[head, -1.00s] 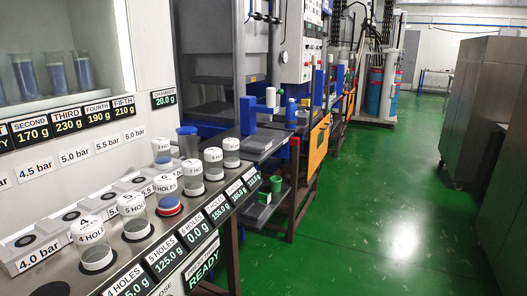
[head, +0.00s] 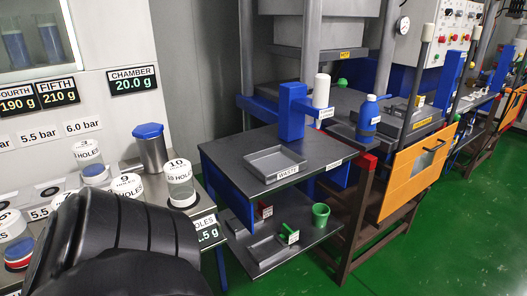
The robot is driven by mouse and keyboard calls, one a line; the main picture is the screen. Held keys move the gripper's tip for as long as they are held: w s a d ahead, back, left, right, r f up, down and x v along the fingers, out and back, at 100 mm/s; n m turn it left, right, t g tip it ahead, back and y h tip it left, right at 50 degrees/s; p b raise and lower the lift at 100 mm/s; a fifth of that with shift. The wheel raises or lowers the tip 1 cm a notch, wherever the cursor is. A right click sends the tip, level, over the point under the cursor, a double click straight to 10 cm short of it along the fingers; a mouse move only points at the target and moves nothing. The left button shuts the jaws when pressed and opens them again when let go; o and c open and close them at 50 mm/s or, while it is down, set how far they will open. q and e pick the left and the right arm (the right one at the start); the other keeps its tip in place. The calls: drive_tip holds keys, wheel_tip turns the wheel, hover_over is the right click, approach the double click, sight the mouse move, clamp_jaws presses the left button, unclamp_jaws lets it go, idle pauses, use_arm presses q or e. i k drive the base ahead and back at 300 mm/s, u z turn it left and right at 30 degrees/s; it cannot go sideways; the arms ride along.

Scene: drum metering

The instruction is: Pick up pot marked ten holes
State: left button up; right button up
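The pot marked 10 holes (head: 180,187) stands upright at the right end of the metering bench, a clear pot with a white lid. To its left is another white-lidded pot (head: 128,188), partly covered by a black ribbed link of my own arm. Behind, a pot with blue contents (head: 92,168) stands by the pressure labels. At the left edge, a further pot (head: 14,240) stands on a red and blue ring. Neither gripper's fingers show. The black link hides much of the bench front and the pots there.
A grey container with a blue lid (head: 151,150) stands close behind the ten-hole pot. To the right, a dark table holds a tray marked waste (head: 275,166) and a blue stand (head: 291,112). Its lower shelf holds a green cup (head: 320,216). Green floor lies open at right.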

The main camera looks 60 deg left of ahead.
sight(178, 173)
drive_tip(key=i, duration=0.35)
drive_tip(key=u, duration=3.6)
